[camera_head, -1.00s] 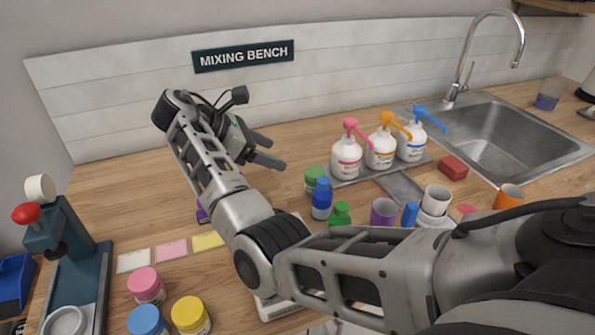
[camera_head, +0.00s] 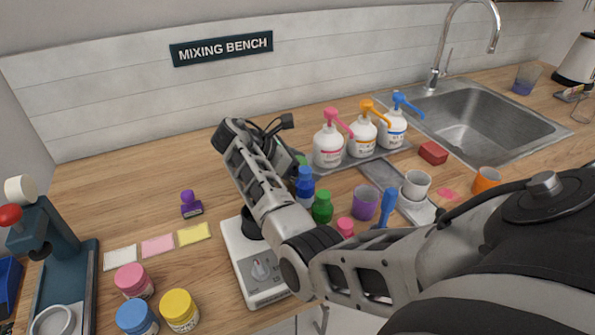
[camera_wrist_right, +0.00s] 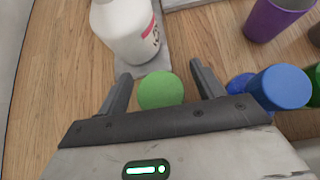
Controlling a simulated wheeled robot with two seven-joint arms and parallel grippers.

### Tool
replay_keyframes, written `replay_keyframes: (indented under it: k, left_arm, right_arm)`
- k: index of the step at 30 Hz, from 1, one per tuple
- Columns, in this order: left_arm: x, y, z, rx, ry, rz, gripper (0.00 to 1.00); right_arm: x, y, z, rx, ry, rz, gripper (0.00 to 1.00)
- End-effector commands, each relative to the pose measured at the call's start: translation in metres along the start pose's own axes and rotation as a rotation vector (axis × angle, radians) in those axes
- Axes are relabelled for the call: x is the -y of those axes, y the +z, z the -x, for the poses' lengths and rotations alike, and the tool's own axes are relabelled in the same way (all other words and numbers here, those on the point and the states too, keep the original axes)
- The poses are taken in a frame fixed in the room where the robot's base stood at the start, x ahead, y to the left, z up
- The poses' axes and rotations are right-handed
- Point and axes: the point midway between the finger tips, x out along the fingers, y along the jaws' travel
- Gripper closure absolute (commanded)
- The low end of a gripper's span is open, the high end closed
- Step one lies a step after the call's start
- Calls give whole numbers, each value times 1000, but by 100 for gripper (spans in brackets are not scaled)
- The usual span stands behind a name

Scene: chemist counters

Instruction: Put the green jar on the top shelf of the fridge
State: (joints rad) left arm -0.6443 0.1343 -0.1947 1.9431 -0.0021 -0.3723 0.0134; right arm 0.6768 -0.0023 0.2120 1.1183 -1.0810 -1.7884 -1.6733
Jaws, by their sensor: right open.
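The green jar (camera_wrist_right: 160,91) shows in the right wrist view as a round green lid, seen from above between the two fingers of my right gripper (camera_wrist_right: 160,78). The fingers are open, one on each side, with a visible gap to the lid. In the head view the jar (camera_head: 302,160) is mostly hidden behind my right wrist and the blue bottle. The right gripper's fingers are largely hidden there too. My left gripper is not in view. The fridge and its top shelf are not in view.
A blue-capped bottle (camera_head: 305,186) and a green-capped bottle (camera_head: 322,207) stand close to the jar. White pump bottles (camera_head: 328,147) stand on a grey tray behind. A purple cup (camera_head: 365,202) is to the right. A white scale (camera_head: 263,292) lies in front. The counter's back left is clear.

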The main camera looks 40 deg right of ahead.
Motion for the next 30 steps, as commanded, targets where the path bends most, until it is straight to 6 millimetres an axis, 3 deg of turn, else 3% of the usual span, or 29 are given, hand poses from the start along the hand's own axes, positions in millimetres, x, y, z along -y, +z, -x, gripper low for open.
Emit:
replay_keyframes:
  k: [8, 13, 24, 30]
  left_arm:
    - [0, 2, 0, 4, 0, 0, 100]
    - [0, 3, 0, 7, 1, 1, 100]
    - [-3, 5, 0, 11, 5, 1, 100]
    - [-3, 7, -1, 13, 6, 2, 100]
  right_arm:
    - [0, 0, -4, 0, 1, 0, 33]
    - [0, 0, -4, 0, 1, 0, 80]
    - [0, 1, -2, 0, 2, -1, 85]
    - [-1, 21, 13, 0, 4, -6, 85]
